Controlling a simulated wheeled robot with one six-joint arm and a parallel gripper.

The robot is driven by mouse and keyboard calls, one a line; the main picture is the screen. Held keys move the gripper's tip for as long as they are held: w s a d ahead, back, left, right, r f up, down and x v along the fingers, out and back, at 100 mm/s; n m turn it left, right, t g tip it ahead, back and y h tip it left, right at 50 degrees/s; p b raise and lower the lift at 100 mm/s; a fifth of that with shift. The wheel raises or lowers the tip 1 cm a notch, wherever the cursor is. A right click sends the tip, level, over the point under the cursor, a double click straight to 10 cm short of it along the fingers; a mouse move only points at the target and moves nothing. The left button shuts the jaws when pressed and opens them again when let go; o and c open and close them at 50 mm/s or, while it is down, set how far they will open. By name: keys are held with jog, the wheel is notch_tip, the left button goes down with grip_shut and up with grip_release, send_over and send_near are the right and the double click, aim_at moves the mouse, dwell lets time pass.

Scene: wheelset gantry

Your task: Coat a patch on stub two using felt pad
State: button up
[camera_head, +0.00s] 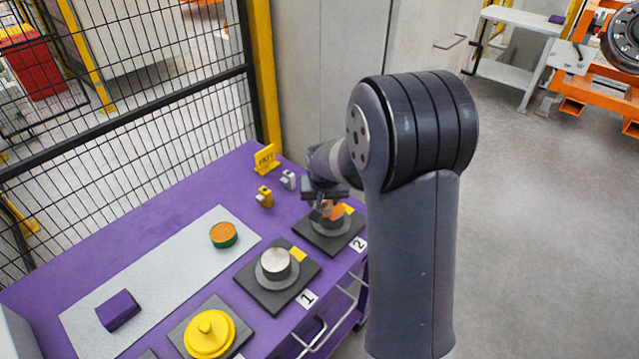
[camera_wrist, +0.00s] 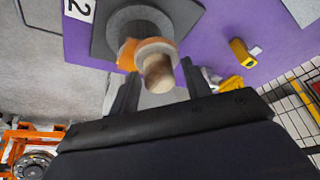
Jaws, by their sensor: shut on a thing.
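My gripper (camera_head: 326,192) is shut on the felt pad (camera_wrist: 157,70), by its round wooden handle, between both fingers in the wrist view (camera_wrist: 157,92). The pad has a pale disc with orange on one side; its orange part (camera_head: 328,211) also shows in the head view. Stub two (camera_wrist: 150,20) is a grey round stub on a dark square plate (camera_head: 313,232), beside a "2" label (camera_head: 359,244). The pad is right over the stub's top, seemingly against it; contact is hard to tell. The gripper and pad hide most of the stub's top.
Stub one (camera_head: 276,263) stands on its own plate beside stub two. A green tin with orange top (camera_head: 223,235) and a purple block (camera_head: 118,310) sit on a grey mat (camera_head: 160,285). A yellow round piece (camera_head: 209,334) is in front. Small yellow-and-grey pieces (camera_head: 265,196) stand behind.

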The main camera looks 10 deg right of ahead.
jog(key=shift+d+r, duration=0.1)
jog(key=shift+r, duration=0.4)
jog(key=shift+r+p, duration=1.65)
jog(key=shift+r, duration=0.7)
jog(key=shift+s+f, duration=0.1)
